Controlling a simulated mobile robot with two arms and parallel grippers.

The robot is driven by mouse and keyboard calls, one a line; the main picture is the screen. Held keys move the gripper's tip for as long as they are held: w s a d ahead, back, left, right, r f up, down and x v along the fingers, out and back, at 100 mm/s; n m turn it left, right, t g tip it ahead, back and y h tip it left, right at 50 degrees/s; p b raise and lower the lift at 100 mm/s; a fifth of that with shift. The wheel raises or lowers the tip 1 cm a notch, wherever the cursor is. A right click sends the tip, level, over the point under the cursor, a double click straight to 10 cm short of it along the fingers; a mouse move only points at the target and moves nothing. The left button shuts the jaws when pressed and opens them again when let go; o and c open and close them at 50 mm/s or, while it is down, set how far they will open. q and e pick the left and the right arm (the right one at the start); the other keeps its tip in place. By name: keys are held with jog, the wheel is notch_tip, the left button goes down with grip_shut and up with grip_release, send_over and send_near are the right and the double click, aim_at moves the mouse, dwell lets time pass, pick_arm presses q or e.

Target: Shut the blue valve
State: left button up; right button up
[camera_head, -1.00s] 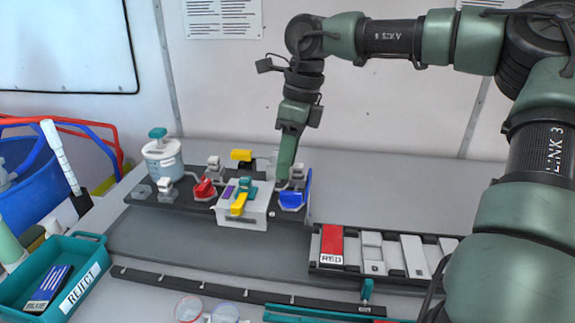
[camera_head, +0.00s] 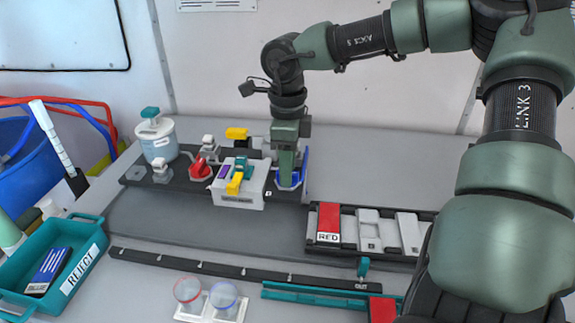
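The blue valve (camera_head: 297,179) stands at the right end of the dark valve board (camera_head: 262,209). Its blue handle is partly hidden behind my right gripper (camera_head: 286,181). The gripper points down, with its fingers at the handle. I cannot tell whether the fingers touch or grip it, or how far apart they are. My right arm reaches in from the right, above the board. My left gripper is not in view.
A white box with a yellow lever (camera_head: 236,183), a red valve (camera_head: 200,168) and a clear tank (camera_head: 157,140) stand left of the blue valve. A card rack (camera_head: 312,230) lies to the right. A teal reject bin (camera_head: 15,290) is at front left.

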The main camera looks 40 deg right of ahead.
grip_shut()
jog(key=shift+n, duration=0.3)
jog(key=shift+f+n+b, duration=0.1)
jog(key=shift+n+b, duration=0.7)
jog(key=shift+n, duration=0.1)
jog(key=n+b, duration=0.1)
jog(key=n, duration=0.2)
jog(key=shift+n, duration=0.3)
jog(key=n, duration=0.5)
jog(key=shift+n+b, duration=0.3)
jog(key=shift+b, duration=0.05)
jog(key=n, duration=0.6)
jog(key=shift+n, duration=0.3)
